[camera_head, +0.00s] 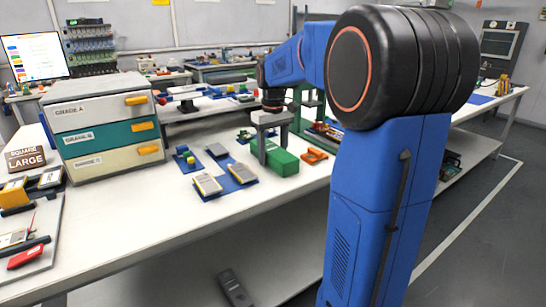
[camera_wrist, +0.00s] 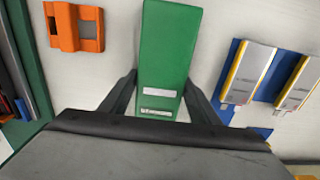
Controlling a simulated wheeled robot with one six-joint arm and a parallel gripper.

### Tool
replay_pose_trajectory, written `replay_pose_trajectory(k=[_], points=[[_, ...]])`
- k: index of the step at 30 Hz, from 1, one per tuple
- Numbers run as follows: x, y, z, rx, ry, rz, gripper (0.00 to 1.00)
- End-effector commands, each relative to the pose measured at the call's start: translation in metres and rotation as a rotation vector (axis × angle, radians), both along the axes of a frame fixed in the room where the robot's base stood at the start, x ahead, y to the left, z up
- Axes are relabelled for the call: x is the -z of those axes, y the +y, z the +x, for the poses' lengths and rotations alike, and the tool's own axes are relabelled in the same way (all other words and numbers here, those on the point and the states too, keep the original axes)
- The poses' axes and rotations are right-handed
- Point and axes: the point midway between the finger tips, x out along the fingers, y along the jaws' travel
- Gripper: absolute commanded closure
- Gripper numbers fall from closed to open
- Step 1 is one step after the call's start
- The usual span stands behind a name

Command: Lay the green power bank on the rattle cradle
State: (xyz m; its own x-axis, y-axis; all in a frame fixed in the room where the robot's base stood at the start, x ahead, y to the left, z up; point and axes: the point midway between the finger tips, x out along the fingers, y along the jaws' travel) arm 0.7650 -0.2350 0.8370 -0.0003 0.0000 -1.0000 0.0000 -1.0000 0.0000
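The green power bank (camera_head: 284,162) is a long green block at the middle of the bench; it also shows in the wrist view (camera_wrist: 168,45), with pale labels at its near end. My gripper (camera_head: 268,150) comes down over it. In the wrist view, my gripper's fingers (camera_wrist: 161,78) lie along both long sides of the block and appear to touch it. Whether its underside is clear of the bench is hidden. An orange slotted holder (camera_head: 314,156) stands just right of it, at upper left in the wrist view (camera_wrist: 92,30). I cannot tell which piece is the rattle cradle.
A blue mat (camera_head: 243,173) with silver-and-yellow cells (camera_head: 208,184) lies left of the power bank. A blue holder with yellow parts (camera_head: 185,158) stands farther left. A drawer cabinet (camera_head: 105,128) stands at the left. The bench front (camera_head: 160,215) is clear.

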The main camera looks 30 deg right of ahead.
Motion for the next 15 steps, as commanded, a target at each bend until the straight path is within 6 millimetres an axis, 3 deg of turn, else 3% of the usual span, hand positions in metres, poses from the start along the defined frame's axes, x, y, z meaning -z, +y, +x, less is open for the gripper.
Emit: replay_pose_trajectory(k=[1, 4, 5, 15], points=[[-0.0001, 0.0, 0.0, 0.0, 0.0, 0.0, 0.57], [-0.0002, 0.0, 0.0, 0.0, 0.0, 0.0, 0.81], [-0.0005, -0.0001, 0.0001, 0.0, -0.001, 0.0, 0.84], [-0.0098, -0.0002, 0.0007, 0.0, -0.003, -0.001, 0.84]])
